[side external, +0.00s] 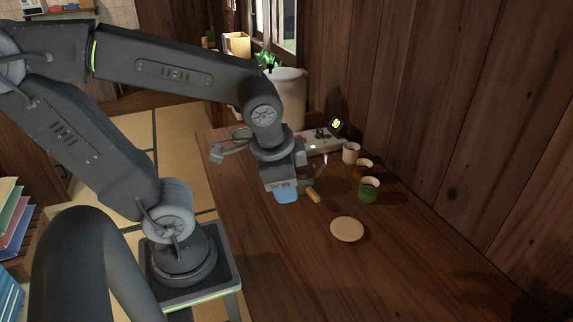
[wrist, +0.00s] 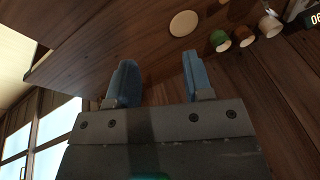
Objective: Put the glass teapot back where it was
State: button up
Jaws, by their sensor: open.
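My gripper (side external: 286,195) hangs over the wooden table in the side view, fingers pointing down. In the wrist view its two blue fingers (wrist: 157,78) are apart with nothing seen between them. A small orange-brown piece (side external: 313,194), perhaps the handle of the glass teapot, shows just right of the fingers in the side view. The teapot's clear body cannot be made out; my gripper may hide part of it. I cannot tell whether the fingers touch it. A round, pale, bare coaster (side external: 347,229) lies nearer the camera and to the right; it also shows in the wrist view (wrist: 184,23).
A green cup (side external: 369,190), a brown cup (side external: 363,168) and a beige cup (side external: 351,152) stand in a row right of my gripper. The table front (side external: 330,280) is clear.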

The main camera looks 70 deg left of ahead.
jog(key=r+n+t, duration=0.1)
jog(key=d+r+n+h, duration=0.1)
jog(key=r, duration=0.1)
jog(key=r+n+t, duration=0.1)
jog(key=shift+d+r+n+t+h, duration=0.2)
jog(key=shift+d+n+t+h, duration=0.05)
jog(key=shift+n+t+h, duration=0.05)
